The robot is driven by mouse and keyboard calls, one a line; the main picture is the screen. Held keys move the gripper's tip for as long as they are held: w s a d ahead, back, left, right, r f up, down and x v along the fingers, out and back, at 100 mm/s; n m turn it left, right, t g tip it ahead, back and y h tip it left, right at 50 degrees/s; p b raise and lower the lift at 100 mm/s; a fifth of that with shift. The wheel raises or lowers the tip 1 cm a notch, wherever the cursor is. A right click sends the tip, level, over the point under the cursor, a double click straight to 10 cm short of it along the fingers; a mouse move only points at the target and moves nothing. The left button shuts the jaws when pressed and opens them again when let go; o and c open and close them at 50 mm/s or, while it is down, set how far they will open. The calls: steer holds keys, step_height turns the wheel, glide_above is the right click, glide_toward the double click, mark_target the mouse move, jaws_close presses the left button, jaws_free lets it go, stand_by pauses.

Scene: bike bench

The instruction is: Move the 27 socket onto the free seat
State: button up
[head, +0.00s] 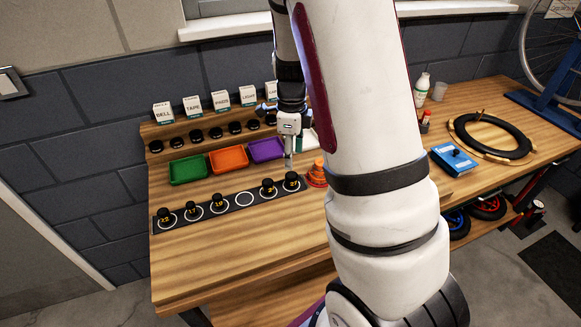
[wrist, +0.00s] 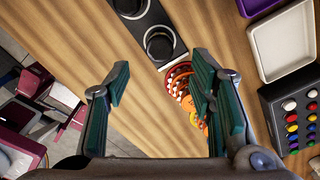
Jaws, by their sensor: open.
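A dark strip (head: 228,205) on the bench holds several black sockets with yellow numbers and one free seat (head: 245,199), a bare white ring between the third and fourth sockets from the left. The rightmost socket (head: 291,181) is probably the 27, but its number is too small to read surely. In the wrist view the strip's end socket (wrist: 160,43) stands in its white ring, just beyond my fingertips. My gripper (head: 289,160) is above the strip's right end; its fingers (wrist: 160,75) are apart with nothing held between them. Another socket (head: 268,188) stands to the left.
An orange stacked object (head: 317,174) stands close to the strip's right end. Green (head: 188,168), orange (head: 228,159) and purple (head: 266,150) trays lie behind the strip, with small labelled boxes (head: 193,106) farther back. The bench front (head: 235,245) is clear.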

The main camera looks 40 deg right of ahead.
steer(key=s+a+r+n+t, duration=0.1)
steer(key=s+a+r+n, duration=0.2)
steer(key=a+r+n, duration=0.4)
steer(key=s+a+r+n+t, duration=0.1)
steer(key=s+a+r+n, duration=0.3)
steer(key=r, duration=0.5)
steer(key=s+a+r+n+t, duration=0.1)
steer(key=s+a+r+n, duration=0.2)
steer(key=s+n, duration=0.3)
steer(key=s+a+r+n+t, duration=0.2)
steer(key=s+a+r+n, duration=0.1)
steer(key=n, duration=0.8)
steer(key=s+a, duration=0.1)
steer(key=s, duration=0.1)
steer(key=shift+s+r, duration=0.35)
steer(key=shift+r, duration=0.05)
